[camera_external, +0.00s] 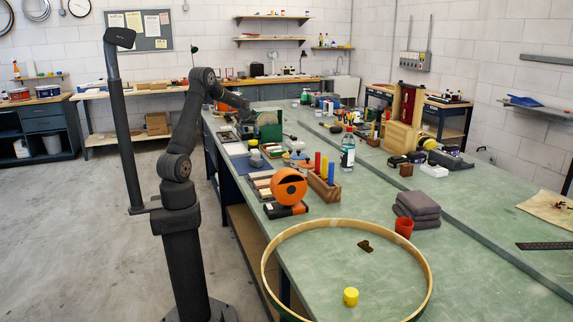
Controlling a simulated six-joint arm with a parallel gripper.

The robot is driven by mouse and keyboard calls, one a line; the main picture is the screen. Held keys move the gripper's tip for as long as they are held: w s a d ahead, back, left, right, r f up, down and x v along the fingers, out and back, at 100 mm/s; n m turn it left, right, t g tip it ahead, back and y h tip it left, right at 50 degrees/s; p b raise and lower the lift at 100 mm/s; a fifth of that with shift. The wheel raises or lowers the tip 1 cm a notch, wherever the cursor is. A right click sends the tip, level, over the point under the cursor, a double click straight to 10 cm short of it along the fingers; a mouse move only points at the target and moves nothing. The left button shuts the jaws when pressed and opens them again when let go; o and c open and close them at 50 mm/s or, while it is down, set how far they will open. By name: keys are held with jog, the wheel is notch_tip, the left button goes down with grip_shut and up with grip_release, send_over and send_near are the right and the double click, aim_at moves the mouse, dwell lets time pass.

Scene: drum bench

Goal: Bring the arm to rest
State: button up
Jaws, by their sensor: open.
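My arm stands at the left of the green bench (330,240) in the external view. Its upper links rise and then reach down to the right over the bench's far left part. My gripper (250,127) is small in the picture, close to a green and tan block-like object (268,125). Its fingers are hard to make out among the things there, but the jaws are open. I cannot tell whether it touches anything.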

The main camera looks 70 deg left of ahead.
aim_at(253, 141)
jog(key=x, duration=0.8)
jog(key=shift+a+f, duration=0.1)
jog(key=shift+f, duration=0.35)
notch_tip(253, 141, up, 3)
jog(key=shift+f, duration=0.15)
jog(key=shift+r, duration=0.4)
